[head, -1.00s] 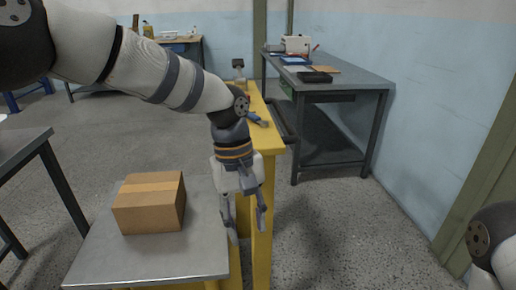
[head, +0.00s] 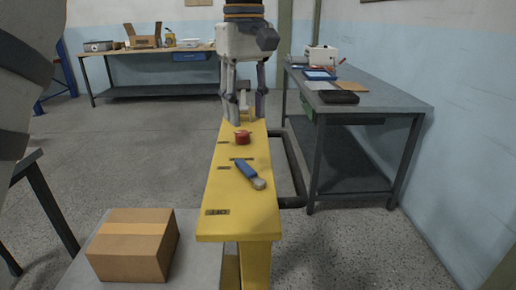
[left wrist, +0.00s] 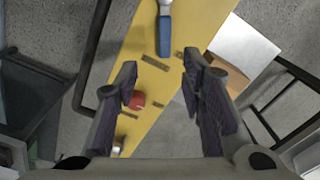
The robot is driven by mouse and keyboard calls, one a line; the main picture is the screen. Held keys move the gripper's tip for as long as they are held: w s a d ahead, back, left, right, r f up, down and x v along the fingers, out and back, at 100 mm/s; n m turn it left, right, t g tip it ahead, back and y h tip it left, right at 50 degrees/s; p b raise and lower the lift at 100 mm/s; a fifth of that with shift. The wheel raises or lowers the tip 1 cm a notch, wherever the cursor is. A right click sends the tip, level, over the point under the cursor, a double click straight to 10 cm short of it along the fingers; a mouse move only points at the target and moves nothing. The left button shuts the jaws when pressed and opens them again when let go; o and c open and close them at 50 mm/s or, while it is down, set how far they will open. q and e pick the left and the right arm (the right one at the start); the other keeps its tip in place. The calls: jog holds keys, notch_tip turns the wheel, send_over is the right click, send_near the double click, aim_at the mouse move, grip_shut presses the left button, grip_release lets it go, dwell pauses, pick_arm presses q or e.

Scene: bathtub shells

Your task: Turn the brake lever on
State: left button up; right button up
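A blue lever (head: 248,174) with a pale metal end lies angled along the top of the yellow console (head: 222,190). I take it to be the brake lever; it also shows at the top of the left wrist view (left wrist: 164,35). My left gripper (head: 247,118) is above the far part of the console, beyond the lever. Its fingers are apart and empty, as the left wrist view (left wrist: 160,78) also shows. A red round button (head: 242,137) sits near the fingertips, and it appears by the left finger in the left wrist view (left wrist: 137,100). My right gripper is out of view.
A cardboard box (head: 132,245) rests on a grey platform at the console's left. A grey workbench (head: 385,98) holding a tablet and tools stands to the right. A dark rail (head: 295,170) runs along the console's right side. Another bench (head: 110,56) is at the back left.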

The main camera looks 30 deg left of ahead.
aim_at(245, 165)
pick_arm(q)
jog(key=f, duration=0.1)
jog(key=s+f, duration=0.1)
jog(key=f, duration=0.2)
jog(key=shift+s, duration=0.25)
jog(key=f, duration=0.6)
jog(key=shift+w+f, duration=0.2)
jog(key=shift+w, duration=0.05)
grip_shut()
